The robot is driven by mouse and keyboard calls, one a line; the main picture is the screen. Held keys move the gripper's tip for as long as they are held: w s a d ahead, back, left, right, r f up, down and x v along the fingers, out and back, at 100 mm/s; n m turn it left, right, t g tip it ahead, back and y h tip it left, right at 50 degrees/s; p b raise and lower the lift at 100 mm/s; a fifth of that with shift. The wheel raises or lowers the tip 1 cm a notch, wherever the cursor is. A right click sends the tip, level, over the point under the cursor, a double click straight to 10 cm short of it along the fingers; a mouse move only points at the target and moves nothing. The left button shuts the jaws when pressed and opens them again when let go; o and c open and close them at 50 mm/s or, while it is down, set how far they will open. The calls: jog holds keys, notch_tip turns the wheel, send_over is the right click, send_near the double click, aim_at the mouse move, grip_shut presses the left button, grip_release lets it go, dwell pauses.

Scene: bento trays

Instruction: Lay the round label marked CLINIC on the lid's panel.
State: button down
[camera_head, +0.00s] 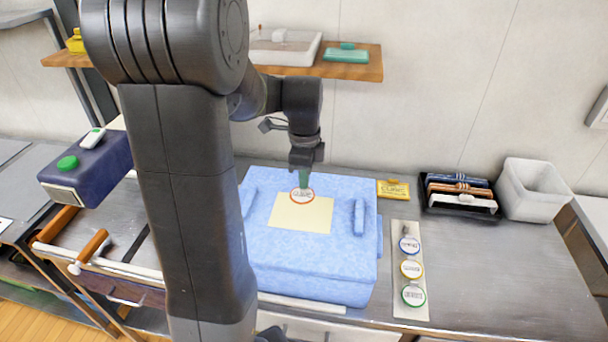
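A round label (302,196) with an orange-red rim shows at the far edge of the pale yellow panel (290,217). Its lettering is too small to read surely, though it looks like CLINIC. The panel lies on the light blue lid (270,250). My gripper (303,184) points down directly above the label, with a greenish piece between it and the label. I cannot tell whether the fingers hold the label, or whether the label touches the panel. Blue (409,245), yellow (411,269) and green (413,295) rimmed round labels lie on a pale strip (402,309) at the right.
Raised blue handles (359,217) flank the panel. Behind the strip are a yellow packet (393,189), a black tray (459,209) of rolled items and a white bin (533,190). A wooden shelf (360,69) hangs behind. Bare counter (500,280) lies at the right.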

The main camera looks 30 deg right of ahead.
aim_at(304, 192)
jog(key=shift+f+b, duration=1.4)
jog(key=shift+f, duration=0.85)
jog(key=shift+f, duration=0.35)
jog(key=c, duration=1.1)
grip_release()
jog(key=shift+r, duration=0.1)
jog(key=shift+r+p, duration=3.05)
jog(key=shift+r, duration=0.9)
jog(key=shift+f, duration=0.1)
notch_tip(304, 192, down, 8)
jog(key=b, duration=0.6)
